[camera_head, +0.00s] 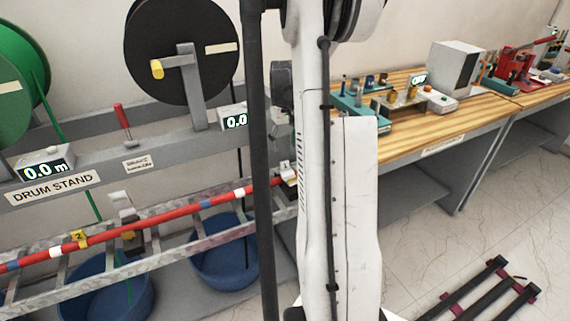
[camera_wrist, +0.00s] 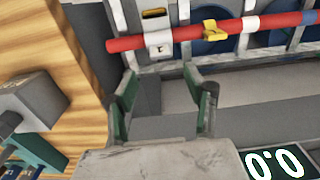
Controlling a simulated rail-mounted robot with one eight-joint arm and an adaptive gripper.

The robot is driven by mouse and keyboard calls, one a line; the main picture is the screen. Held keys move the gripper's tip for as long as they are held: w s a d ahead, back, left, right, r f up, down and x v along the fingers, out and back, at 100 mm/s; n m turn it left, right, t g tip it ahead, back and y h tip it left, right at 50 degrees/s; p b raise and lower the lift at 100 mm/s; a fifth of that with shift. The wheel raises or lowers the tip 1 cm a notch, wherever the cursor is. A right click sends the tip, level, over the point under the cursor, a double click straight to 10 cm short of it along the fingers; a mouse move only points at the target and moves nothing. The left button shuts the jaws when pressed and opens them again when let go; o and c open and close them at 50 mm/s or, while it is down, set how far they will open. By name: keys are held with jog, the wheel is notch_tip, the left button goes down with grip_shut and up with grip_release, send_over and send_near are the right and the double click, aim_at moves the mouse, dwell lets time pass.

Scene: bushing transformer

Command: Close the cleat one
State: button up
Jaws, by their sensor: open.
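Cleat one (camera_head: 288,170) is a small pale piece tagged "1" on the red cable near its right end, partly hidden by my arm in the head view. In the wrist view cleat one (camera_wrist: 157,42) is a white block by the cable's left end. Whether it is closed is unclear. The red cable (camera_head: 150,220) has blue and white bands and lies along a metal ladder tray (camera_head: 180,250). It also shows in the wrist view (camera_wrist: 185,33). My gripper (camera_wrist: 165,85) is open and empty, with green-sided fingers below cleat one in that picture.
The drum stand (camera_head: 60,190) carries a black drum (camera_head: 182,45) and a readout (camera_head: 235,120). A wooden workbench (camera_head: 430,135) stands at right. Blue tubs (camera_head: 225,255) sit under the tray.

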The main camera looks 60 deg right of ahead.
aim_at(285, 161)
notch_tip(285, 161, down, 9)
jog(key=shift+f, duration=0.15)
dwell(0.4)
grip_shut()
